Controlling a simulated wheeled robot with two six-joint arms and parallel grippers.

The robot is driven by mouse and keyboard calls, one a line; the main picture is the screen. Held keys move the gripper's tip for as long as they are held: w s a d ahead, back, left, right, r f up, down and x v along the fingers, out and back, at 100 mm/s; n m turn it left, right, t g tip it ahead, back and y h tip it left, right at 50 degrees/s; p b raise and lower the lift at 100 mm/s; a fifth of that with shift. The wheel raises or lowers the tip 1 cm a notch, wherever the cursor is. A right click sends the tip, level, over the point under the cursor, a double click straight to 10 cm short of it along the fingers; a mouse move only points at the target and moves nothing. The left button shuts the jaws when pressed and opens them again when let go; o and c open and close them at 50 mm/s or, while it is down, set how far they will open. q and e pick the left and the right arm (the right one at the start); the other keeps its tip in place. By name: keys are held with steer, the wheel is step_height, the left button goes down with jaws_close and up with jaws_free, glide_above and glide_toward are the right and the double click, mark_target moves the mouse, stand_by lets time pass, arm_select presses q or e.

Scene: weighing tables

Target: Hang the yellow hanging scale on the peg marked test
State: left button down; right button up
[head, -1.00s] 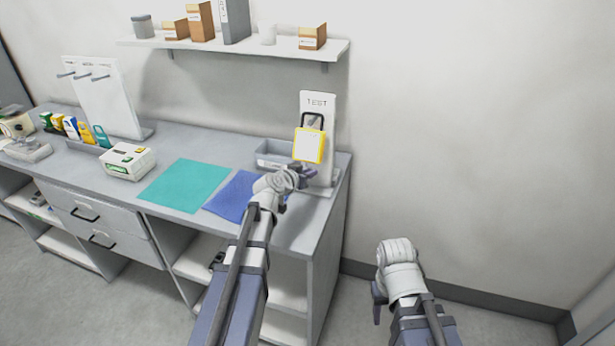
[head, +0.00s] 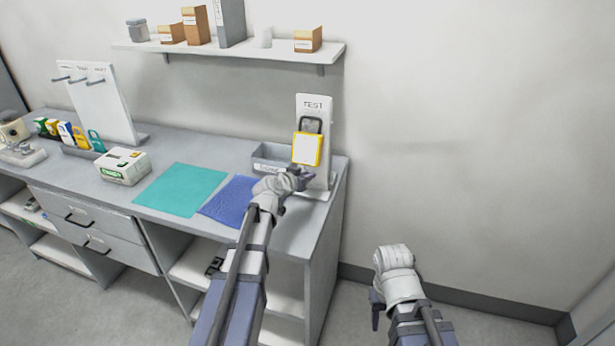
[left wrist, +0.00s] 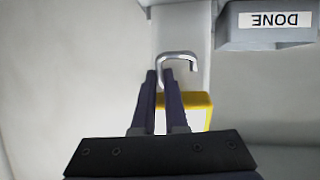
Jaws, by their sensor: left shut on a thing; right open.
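The yellow hanging scale (head: 307,149) with a pale face is upright in front of the white board marked TEST (head: 313,104). Its dark top loop (head: 311,125) lies against the board in the picture. The peg is hidden, so I cannot tell whether the loop is on it. My left gripper (head: 304,179) is at the scale's lower end, shut on it. In the left wrist view, the left gripper's fingers (left wrist: 165,76) overlap the yellow body (left wrist: 197,101), with a grey hook (left wrist: 180,57) just beyond the tips. My right gripper (head: 377,312) is open and empty, low beside the bench.
A grey tray (head: 265,156) labelled DONE (left wrist: 272,20) stands left of the board. A blue mat (head: 229,201) and a teal mat (head: 180,189) lie on the bench. A white device (head: 124,166) and a three-peg board (head: 103,103) are further left. A shelf (head: 230,49) hangs above.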

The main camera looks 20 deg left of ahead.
arm_select(q)
steer(key=c, duration=0.9)
jaws_free()
steer(key=shift+s, duration=0.1)
steer(key=p+v, duration=0.3)
steer(key=v, duration=0.4)
steer(key=shift+s+a+r, duration=0.1)
steer(key=shift+s+r, duration=0.1)
steer(key=shift+s, duration=0.05)
